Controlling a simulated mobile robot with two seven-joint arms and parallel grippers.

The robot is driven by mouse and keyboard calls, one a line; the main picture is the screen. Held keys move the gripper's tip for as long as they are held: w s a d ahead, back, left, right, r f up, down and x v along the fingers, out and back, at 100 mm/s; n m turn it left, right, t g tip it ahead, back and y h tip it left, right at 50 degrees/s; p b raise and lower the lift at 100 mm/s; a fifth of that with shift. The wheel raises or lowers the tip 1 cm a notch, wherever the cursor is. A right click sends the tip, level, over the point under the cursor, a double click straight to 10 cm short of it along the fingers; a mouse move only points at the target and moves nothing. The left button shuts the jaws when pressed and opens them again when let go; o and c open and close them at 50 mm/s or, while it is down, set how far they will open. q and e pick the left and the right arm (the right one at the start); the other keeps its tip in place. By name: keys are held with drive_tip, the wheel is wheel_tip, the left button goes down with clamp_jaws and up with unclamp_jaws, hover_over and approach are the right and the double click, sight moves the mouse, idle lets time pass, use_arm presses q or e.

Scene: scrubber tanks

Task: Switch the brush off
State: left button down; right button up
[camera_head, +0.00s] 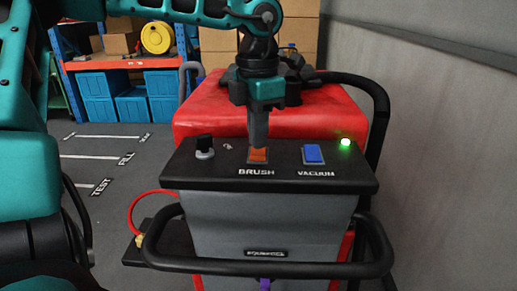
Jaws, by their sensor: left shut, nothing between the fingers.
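The orange brush switch (258,157) sits on the black control panel (215,178) of the scrubber, above the label BRUSH. My left gripper (258,143) points straight down with its fingers shut and empty. Its tips are at the top edge of the brush switch and hide part of it; I cannot tell whether they touch it. The blue vacuum switch (313,154) is to the right, and a green light (345,142) glows beyond it. A black knob (204,143) stands to the left. My right gripper is not in view.
The red scrubber body (200,107) lies behind the panel, and a black handlebar (270,270) runs in front. A grey wall (455,150) is close on the right. Shelves with blue crates (98,95) stand at the back left, with open floor before them.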

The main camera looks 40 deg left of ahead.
sight(258, 153)
use_arm(q)
drive_tip(key=shift+f+b, duration=0.8)
drive_tip(key=shift+f, duration=0.2)
drive_tip(key=shift+r, duration=0.2)
drive_tip(key=shift+r+p, duration=2.5)
drive_tip(key=shift+r, duration=0.9)
